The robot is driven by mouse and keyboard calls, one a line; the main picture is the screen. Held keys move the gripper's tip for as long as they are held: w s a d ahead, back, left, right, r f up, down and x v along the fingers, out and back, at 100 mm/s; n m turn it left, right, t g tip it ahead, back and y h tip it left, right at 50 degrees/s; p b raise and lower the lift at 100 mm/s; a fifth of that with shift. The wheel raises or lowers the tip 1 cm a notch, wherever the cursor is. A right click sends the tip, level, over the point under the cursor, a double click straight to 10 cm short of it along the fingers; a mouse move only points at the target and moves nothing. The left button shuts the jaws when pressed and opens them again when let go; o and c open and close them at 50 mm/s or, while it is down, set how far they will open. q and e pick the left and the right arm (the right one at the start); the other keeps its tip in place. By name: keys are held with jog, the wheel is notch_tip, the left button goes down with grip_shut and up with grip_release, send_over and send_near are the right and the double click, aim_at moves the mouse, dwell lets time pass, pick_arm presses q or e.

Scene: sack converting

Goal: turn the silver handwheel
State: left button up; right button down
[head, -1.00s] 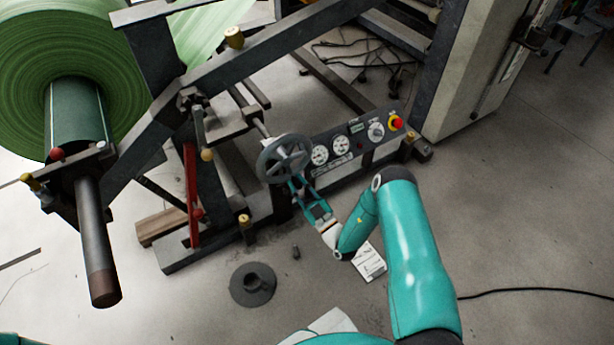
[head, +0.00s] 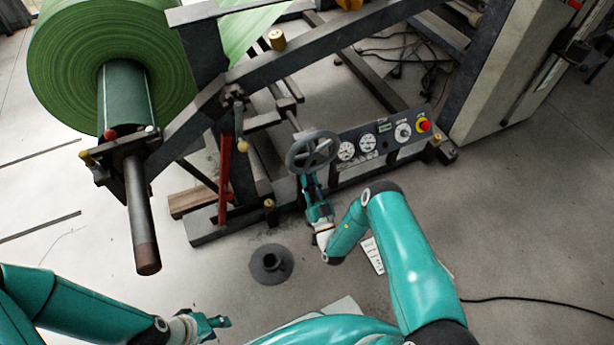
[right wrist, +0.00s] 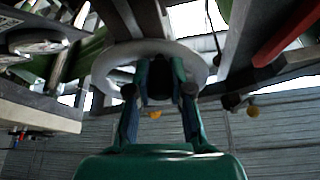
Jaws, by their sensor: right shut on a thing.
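The silver handwheel (head: 313,151) is a grey spoked wheel on a shaft at the front of the machine frame, left of the control panel. My right gripper (head: 306,183) reaches up to its lower rim and is shut on it. In the right wrist view the wheel's pale rim (right wrist: 197,66) crosses in front of my right gripper (right wrist: 160,85), with the fingers at its near side. The fingers partly hide the wheel's middle. My left gripper (head: 218,322) is low at the left, away from the machine and apart from anything; its opening is too small to judge.
A control panel (head: 384,147) with gauges and a red button sits right of the wheel. A red lever (head: 225,170) and a green roll (head: 60,70) are to the left. A dark flanged piece (head: 270,265) lies on the floor. Open floor (head: 530,220) extends right.

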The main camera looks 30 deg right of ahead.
jog(key=shift+w+d+r, duration=0.1)
jog(key=shift+w+r, duration=0.05)
jog(key=shift+r, duration=0.05)
jog(key=c, duration=1.1)
grip_release()
jog(key=shift+f, duration=0.1)
jog(key=shift+o, duration=0.2)
jog(key=shift+f, duration=0.15)
